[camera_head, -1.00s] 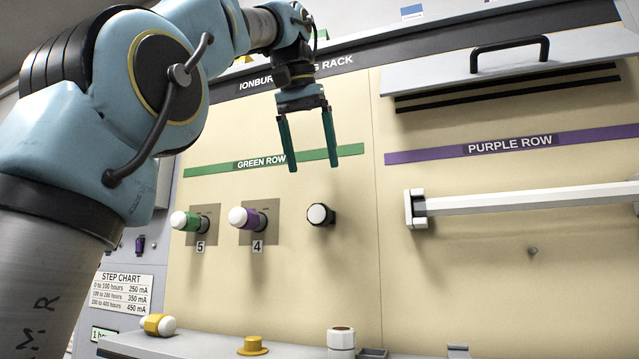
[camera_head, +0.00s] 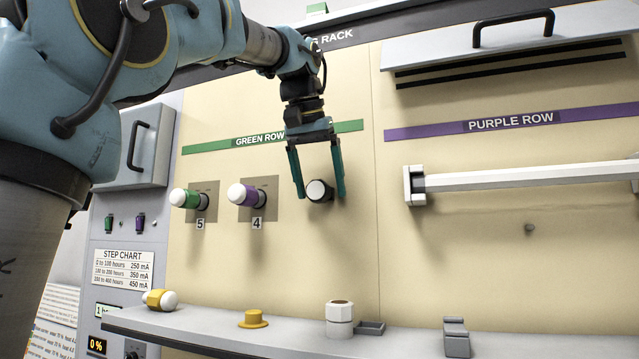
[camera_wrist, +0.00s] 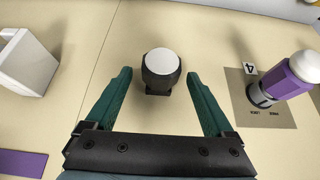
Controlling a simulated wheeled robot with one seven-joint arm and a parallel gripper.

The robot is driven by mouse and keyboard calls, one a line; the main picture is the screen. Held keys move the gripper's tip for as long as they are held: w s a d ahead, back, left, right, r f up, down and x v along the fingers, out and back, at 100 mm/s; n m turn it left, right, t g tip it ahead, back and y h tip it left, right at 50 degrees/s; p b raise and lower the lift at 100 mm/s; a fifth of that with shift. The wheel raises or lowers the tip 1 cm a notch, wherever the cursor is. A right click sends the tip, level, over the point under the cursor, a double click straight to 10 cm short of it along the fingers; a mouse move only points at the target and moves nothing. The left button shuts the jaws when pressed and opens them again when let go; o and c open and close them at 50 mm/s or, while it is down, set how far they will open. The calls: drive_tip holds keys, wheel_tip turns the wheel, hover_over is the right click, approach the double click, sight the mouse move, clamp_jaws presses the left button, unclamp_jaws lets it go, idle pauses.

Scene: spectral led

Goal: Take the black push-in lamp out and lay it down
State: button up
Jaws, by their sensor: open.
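The black push-in lamp (camera_head: 318,191) with a white round face sits in the cream panel, right of the lamp above label 4. In the wrist view the lamp (camera_wrist: 160,70) stands centred just beyond the fingertips. My gripper (camera_head: 320,196) is open, its two green fingers pointing down, one on each side of the lamp in the head view. In the wrist view my gripper (camera_wrist: 160,82) shows clear gaps between the fingers and the lamp. Nothing is held.
A purple lamp (camera_head: 246,194) and a green lamp (camera_head: 184,198) stick out to the left. A white bar (camera_head: 530,176) runs along the purple row at right. The grey shelf (camera_head: 200,325) below carries a yellow-banded lamp, a yellow cap, a white hex piece and small grey holders.

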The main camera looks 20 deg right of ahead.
drive_tip(key=shift+c, duration=0.4)
clamp_jaws()
idle(0.7)
